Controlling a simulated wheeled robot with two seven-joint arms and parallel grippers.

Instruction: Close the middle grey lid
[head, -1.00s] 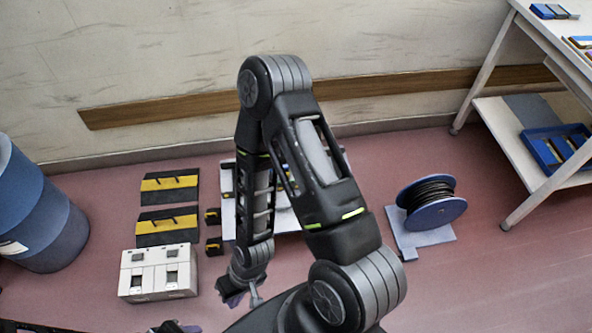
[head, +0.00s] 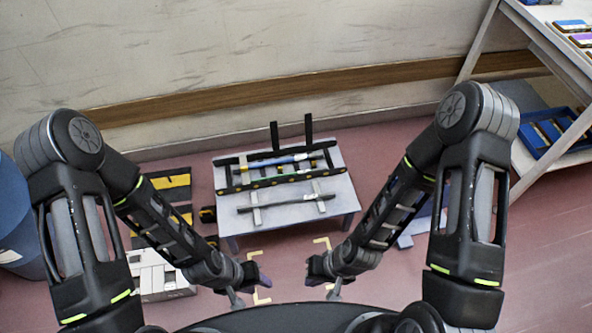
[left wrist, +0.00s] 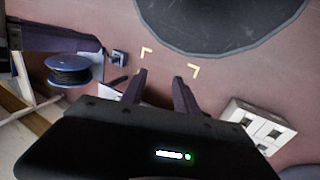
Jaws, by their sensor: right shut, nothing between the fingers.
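I cannot make out for certain a middle grey lid. A low grey table (head: 341,190) stands ahead in the head view. It bears a long black frame (head: 232,186) with coloured bars in it and two upright black posts. A dark bar (head: 285,203) lies across two pale strips nearer its front edge. My left gripper (head: 257,280) is in front of the table, below its left part. In the left wrist view its two fingers (left wrist: 160,78) are apart with nothing between them. My right gripper (head: 312,275) is shut and empty, to the right of the left one.
A white box (head: 162,276) with openings stands at left, partly behind my left arm. Black-and-yellow pieces (head: 172,181) lie behind it. A blue barrel (head: 12,215) is at far left. A cable reel (left wrist: 72,70) shows in the left wrist view.

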